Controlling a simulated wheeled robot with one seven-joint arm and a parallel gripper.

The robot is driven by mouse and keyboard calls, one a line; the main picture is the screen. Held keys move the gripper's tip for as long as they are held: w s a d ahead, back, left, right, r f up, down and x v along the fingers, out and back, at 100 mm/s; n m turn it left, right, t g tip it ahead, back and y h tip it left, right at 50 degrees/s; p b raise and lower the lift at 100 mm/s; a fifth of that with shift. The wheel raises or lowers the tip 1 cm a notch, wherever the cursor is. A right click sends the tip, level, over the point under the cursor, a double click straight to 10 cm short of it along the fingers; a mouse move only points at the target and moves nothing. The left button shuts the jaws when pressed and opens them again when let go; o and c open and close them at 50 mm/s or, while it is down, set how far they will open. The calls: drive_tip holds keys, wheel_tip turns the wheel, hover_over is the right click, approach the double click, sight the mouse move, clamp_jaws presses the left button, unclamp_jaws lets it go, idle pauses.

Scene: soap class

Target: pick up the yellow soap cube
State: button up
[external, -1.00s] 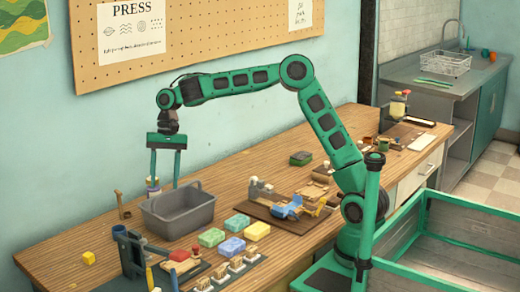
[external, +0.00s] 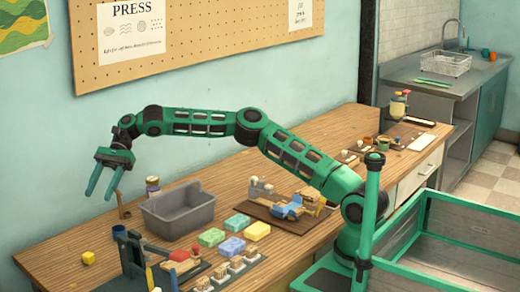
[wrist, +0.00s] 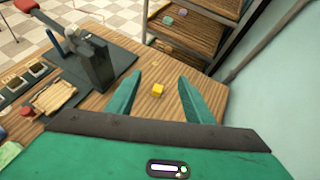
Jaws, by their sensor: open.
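The yellow soap cube (external: 88,257) sits on the wooden table near its left end in the external view. In the wrist view the cube (wrist: 158,90) shows between and beyond my two fingers. My gripper (external: 98,196) is open and empty, in the air well above the table, with its green fingers tilted down to the left. The cube is below it and apart from it. The fingers also show in the wrist view (wrist: 157,92).
A dark press-like stand (external: 130,255) is close to the right of the cube. The table (external: 60,252) is bare around the cube. A wall rises behind.

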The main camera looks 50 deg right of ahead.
approach(89, 259)
drive_tip(key=shift+w+a+f, duration=0.1)
drive_tip(key=shift+a+f, duration=0.15)
drive_tip(key=shift+f, duration=0.35)
drive_tip(key=shift+w+a+f, duration=0.15)
drive_tip(key=shift+a+f, duration=0.15)
drive_tip(key=shift+f, duration=0.3)
drive_tip(key=shift+m, duration=0.3)
drive_tip(key=shift+w+x, duration=0.1)
drive_tip(key=shift+x, duration=1.15)
drive_tip(key=shift+w+x, duration=0.15)
drive_tip(key=shift+x, duration=1.15)
drive_tip(key=shift+a+r, duration=0.2)
drive_tip(key=c, duration=1.2)
